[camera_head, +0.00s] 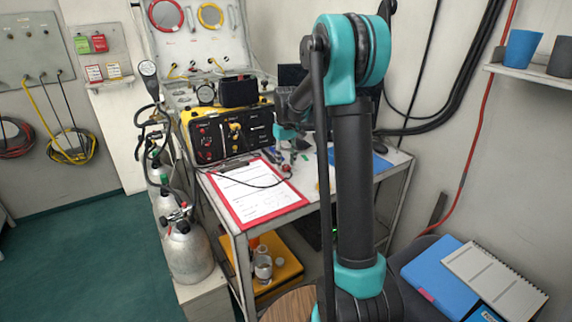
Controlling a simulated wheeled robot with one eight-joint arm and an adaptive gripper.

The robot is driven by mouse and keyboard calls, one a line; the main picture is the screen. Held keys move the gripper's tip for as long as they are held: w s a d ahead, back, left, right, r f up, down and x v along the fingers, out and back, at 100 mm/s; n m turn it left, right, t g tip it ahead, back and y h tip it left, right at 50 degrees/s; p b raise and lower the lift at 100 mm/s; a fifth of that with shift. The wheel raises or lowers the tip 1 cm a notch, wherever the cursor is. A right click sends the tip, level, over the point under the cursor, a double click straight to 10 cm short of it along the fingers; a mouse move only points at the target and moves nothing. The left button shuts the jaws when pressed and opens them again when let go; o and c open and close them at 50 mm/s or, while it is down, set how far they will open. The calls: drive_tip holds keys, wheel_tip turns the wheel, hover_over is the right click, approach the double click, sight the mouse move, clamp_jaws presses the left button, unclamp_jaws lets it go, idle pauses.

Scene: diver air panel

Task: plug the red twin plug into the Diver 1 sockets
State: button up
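The black air panel (228,133) in its yellow-edged case stands at the back left of the table. It has a column of red fittings (203,137) on its left, probably the Diver 1 side, and yellow ones (235,135) beside it. The labels are too small to read. A small red piece (286,168), which looks like the red twin plug, lies by the upper right corner of the clipboard, at the end of a black cable. My gripper (285,156) is low over the table, right of the panel and close to this piece. Its fingers are too small and dark to read.
A red clipboard (301,204) with white paper lies at the table's front. Gas cylinders (187,252) and hoses stand left of the table. A blue folder (440,275) and notebook lie at lower right. My arm hides the table's middle right.

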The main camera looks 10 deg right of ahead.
drive_tip(key=shift+f, duration=0.7)
drive_tip(key=shift+c, duration=0.3)
clamp_jaws()
drive_tip(key=shift+r, duration=0.25)
drive_tip(key=shift+r, duration=0.35)
drive_tip(key=shift+r, duration=0.35)
drive_tip(key=shift+r, duration=0.3)
drive_tip(key=shift+r, duration=0.3)
